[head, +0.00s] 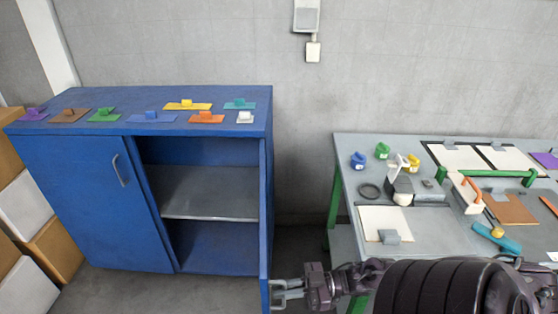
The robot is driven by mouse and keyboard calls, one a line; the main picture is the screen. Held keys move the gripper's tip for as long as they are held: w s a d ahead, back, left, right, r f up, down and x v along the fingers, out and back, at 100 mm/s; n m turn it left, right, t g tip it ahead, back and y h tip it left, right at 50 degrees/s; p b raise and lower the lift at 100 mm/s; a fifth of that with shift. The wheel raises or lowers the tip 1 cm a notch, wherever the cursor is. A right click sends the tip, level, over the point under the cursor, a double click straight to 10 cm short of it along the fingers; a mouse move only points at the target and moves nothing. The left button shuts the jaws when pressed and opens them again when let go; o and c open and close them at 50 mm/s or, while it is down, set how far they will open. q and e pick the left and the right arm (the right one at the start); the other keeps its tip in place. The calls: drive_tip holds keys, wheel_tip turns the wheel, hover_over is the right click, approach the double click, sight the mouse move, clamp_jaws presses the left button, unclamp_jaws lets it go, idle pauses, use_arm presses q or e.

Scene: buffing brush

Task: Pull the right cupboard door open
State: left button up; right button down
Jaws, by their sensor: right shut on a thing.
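The blue cupboard (95,205) stands at the left with its left door shut; a grey handle (121,170) is on that door. The right door (264,220) stands open, swung out toward me and seen almost edge-on. The right half of the cupboard is exposed and its grey shelf (210,192) looks empty. My right gripper (282,293) is at the outer side of the right door near the bottom of the view, shut on the door's handle, which is mostly hidden by the fingers. My left gripper is not in view.
Several coloured blocks on plates lie on the cupboard top. A workbench (350,180) with clipboards, small tools and a green bar (500,173) stands at the right, close to my right arm. Boxes (25,205) are stacked at the far left. Floor before the cupboard is clear.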

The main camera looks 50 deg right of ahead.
drive_tip(key=shift+f, duration=0.1)
drive_tip(key=c, duration=1.6)
unclamp_jaws()
drive_tip(key=shift+b+v, duration=0.55)
drive_tip(key=shift+v, duration=3.4)
